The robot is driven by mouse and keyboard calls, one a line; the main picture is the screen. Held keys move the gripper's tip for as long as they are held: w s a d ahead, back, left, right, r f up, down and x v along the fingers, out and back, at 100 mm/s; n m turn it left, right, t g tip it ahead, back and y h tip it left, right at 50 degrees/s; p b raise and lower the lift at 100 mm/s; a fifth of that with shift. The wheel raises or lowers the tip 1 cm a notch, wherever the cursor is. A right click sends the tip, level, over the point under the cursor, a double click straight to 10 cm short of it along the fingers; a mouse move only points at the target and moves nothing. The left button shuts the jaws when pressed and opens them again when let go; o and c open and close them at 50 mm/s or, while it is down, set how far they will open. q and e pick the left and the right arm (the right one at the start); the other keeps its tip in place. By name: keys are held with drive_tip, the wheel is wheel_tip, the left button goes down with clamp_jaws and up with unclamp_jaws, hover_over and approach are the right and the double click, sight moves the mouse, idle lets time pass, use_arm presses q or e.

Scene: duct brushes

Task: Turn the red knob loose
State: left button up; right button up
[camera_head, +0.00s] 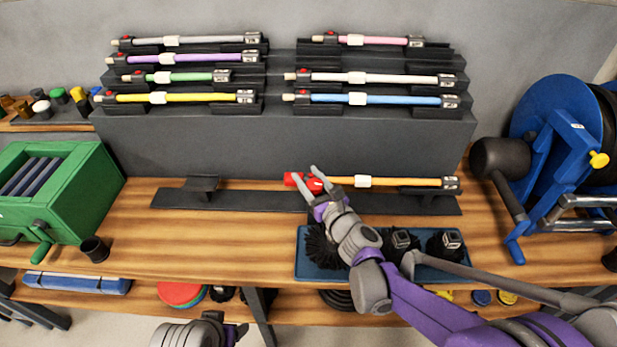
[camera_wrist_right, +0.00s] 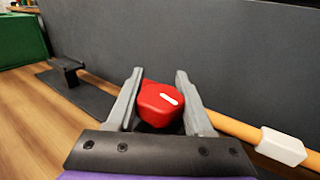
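The red knob (camera_wrist_right: 160,103) has a white mark on top and sits at the red left end of an orange rod tool (camera_head: 400,181) lying on a low black stand on the wooden bench. My right gripper (camera_head: 312,176) has one grey finger on each side of the knob; it also shows in the right wrist view (camera_wrist_right: 159,75). The knob fills nearly all the gap, and I cannot tell whether the fingers press on it. Part of my left gripper (camera_head: 234,331) shows at the bottom edge; its fingers cannot be made out.
A stepped grey rack (camera_head: 280,142) behind holds several coloured rods. A blue tray (camera_head: 302,268) with black brushes lies in front, under my right arm. A green box (camera_head: 75,207) stands left and a blue reel (camera_head: 548,120) right.

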sight(320, 191)
clamp_jaws()
drive_tip(key=shift+n+g+y+b, duration=0.7)
drive_tip(key=shift+n+y, duration=0.2)
drive_tip(key=shift+y, duration=0.1)
drive_tip(key=shift+s+a+n+g+y, duration=0.15)
drive_tip(key=shift+n+g+y, duration=0.25)
drive_tip(key=shift+y, duration=0.1)
drive_tip(key=shift+s+a+n+g+y, duration=0.15)
drive_tip(key=shift+n+g+y, duration=0.15)
drive_tip(key=shift+g+y, duration=0.15)
drive_tip(key=o, duration=0.6)
unclamp_jaws()
drive_tip(key=v, duration=1)
drive_tip(key=shift+s+d, duration=0.25)
drive_tip(key=shift+d, duration=0.05)
